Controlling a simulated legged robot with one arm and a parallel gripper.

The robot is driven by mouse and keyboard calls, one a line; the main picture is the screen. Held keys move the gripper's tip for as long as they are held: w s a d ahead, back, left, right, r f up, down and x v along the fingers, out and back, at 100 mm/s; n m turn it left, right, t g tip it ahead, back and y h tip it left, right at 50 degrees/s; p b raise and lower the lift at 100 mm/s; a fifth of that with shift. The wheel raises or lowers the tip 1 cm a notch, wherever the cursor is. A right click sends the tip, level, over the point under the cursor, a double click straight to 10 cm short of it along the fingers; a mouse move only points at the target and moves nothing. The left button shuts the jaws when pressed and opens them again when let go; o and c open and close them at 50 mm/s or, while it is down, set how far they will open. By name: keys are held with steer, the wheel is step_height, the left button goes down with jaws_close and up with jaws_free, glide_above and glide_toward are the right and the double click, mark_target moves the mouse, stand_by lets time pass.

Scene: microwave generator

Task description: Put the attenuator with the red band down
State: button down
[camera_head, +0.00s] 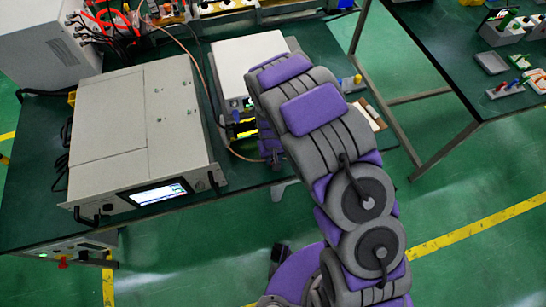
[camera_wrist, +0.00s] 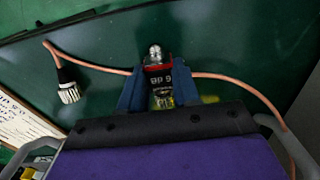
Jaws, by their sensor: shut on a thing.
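The attenuator with the red band (camera_wrist: 157,68) shows in the wrist view, with a silver connector end at its top, a red band and a dark body with pale lettering. My gripper (camera_wrist: 157,83) is shut on it, with a blue finger on each side. The attenuator is over the dark green bench top (camera_wrist: 225,45); I cannot tell whether it touches the surface. In the head view my arm hides the attenuator and most of my gripper at the bench's front edge.
An orange cable (camera_wrist: 220,77) runs behind the attenuator to a black and silver connector (camera_wrist: 68,84) at left. In the head view a large grey generator (camera_head: 140,130) with a lit screen stands left of my arm, and a white box (camera_head: 250,60) stands behind it.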

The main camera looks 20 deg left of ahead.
steer(key=shift+a+f, duration=0.35)
steer(key=c, duration=0.8)
jaws_free()
steer(key=shift+d, duration=0.15)
